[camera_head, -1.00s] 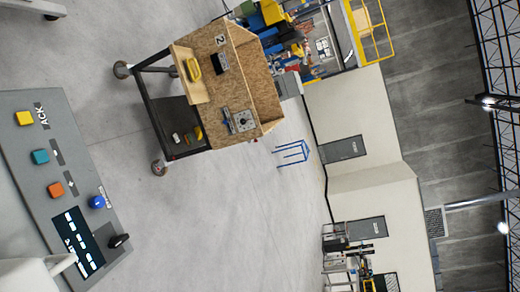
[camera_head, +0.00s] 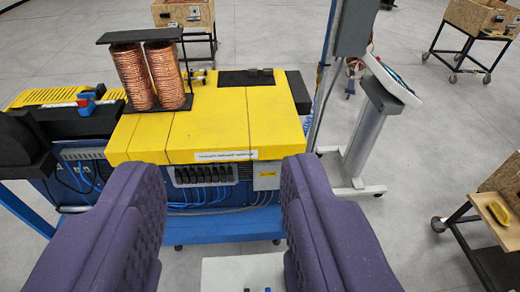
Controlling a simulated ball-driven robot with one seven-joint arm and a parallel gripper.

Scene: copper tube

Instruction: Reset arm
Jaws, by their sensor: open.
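My gripper (camera_head: 225,235) shows at the bottom of the view as two purple ridged fingers, spread wide apart. No object sits between the fingers. Beyond them stands a yellow-topped machine (camera_head: 215,118) with a blue lower body. Two copper coils stand upright side by side on its left part, a left coil (camera_head: 132,77) and a right coil (camera_head: 166,74), under a dark plate. The fingers hide part of the machine's lower front.
A control panel on a grey stand (camera_head: 365,138) is right of the machine, with a grey post (camera_head: 330,70) between. Wooden crates on carts stand at the back (camera_head: 183,12), upper right (camera_head: 483,16) and right edge (camera_head: 497,209). Grey floor (camera_head: 420,130) is open between them.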

